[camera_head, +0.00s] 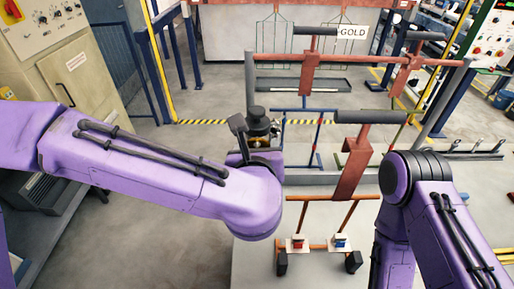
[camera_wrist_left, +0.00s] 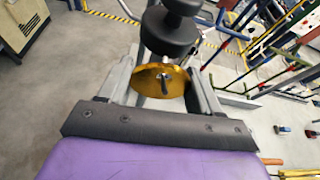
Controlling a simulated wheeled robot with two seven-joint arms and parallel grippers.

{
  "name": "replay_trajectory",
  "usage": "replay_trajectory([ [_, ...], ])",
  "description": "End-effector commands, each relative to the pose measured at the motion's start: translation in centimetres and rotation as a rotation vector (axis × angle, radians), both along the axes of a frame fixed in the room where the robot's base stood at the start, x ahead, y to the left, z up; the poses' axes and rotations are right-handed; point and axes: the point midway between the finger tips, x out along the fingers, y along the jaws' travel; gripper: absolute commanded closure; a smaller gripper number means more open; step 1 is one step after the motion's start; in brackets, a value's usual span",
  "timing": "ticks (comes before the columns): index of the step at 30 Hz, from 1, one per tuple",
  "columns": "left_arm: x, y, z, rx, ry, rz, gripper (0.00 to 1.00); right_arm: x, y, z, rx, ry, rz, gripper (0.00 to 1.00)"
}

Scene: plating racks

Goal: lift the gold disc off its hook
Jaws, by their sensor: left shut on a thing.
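The gold disc (camera_wrist_left: 150,82) shows in the left wrist view between the two grey fingers of my left gripper (camera_wrist_left: 163,84). The gripper is shut on the disc. A small dark hook-like piece (camera_wrist_left: 166,78) lies at the disc's middle; I cannot tell whether the disc still hangs on it. A dark round-ended cylinder (camera_wrist_left: 170,35) stands just beyond the disc. In the head view my left gripper (camera_head: 259,143) is at the rack's left post, mostly hidden by my wrist. My right arm is at the right, but its gripper is not visible.
A grey-posted rack with a red crossbar (camera_head: 350,59) and red hangers (camera_head: 355,160) with dark grips stands ahead. A sign reading GOLD (camera_head: 351,32) is at the back. A beige cabinet (camera_head: 85,75) is at the left.

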Motion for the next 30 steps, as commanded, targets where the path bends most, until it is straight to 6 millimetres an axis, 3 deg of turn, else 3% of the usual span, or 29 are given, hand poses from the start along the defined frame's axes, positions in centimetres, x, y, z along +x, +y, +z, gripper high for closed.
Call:
replay_trajectory([
  [30, -1.3, -0.1, 1.0, -0.005, -0.007, -0.001, 0.67, 0.0, 0.0, 0.0, 0.0, 0.0, 0.0, 0.57],
])
